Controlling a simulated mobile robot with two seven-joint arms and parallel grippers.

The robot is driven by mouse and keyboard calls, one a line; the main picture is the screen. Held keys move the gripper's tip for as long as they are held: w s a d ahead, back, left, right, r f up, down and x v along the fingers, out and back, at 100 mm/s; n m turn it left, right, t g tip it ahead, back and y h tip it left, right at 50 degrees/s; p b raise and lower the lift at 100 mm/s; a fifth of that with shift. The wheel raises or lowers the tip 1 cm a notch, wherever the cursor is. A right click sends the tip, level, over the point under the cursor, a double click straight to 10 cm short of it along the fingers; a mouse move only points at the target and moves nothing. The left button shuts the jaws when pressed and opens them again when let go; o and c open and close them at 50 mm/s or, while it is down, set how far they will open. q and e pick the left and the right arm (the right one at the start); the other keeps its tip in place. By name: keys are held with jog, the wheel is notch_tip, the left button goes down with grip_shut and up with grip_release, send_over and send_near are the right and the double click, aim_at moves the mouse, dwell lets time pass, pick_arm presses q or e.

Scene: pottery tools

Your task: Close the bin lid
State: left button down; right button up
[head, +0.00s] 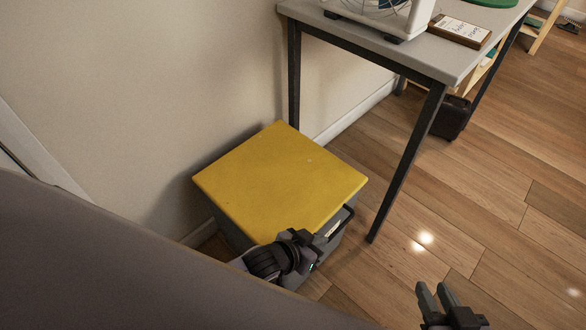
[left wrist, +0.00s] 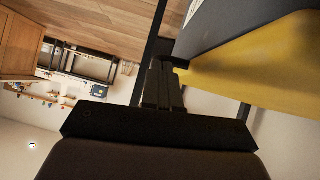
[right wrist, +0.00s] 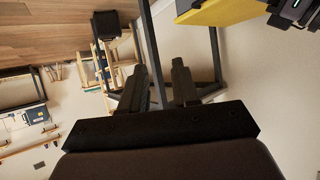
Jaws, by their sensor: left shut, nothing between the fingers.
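The grey bin (head: 233,233) stands on the floor against the wall, beside the table. Its yellow lid (head: 280,180) lies over the top and looks flat and level. In the left wrist view, my shut fingers (left wrist: 164,84) are beside the lid (left wrist: 255,70) and the bin (left wrist: 222,25). My right gripper (head: 438,298) is open and empty over the floor, right of the bin. Its fingers (right wrist: 160,88) are apart in the right wrist view.
The grey table (head: 440,62) has dark legs, one close to the bin's right side. A small dark bin (head: 451,118) stands under it. The wall (head: 150,85) is behind the yellow lid. The wooden floor (head: 480,220) at right is clear.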

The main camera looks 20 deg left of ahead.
pick_arm(q)
jog(key=shift+s+f, duration=0.1)
jog(key=shift+f, duration=0.3)
pick_arm(e)
jog(key=shift+r, duration=0.1)
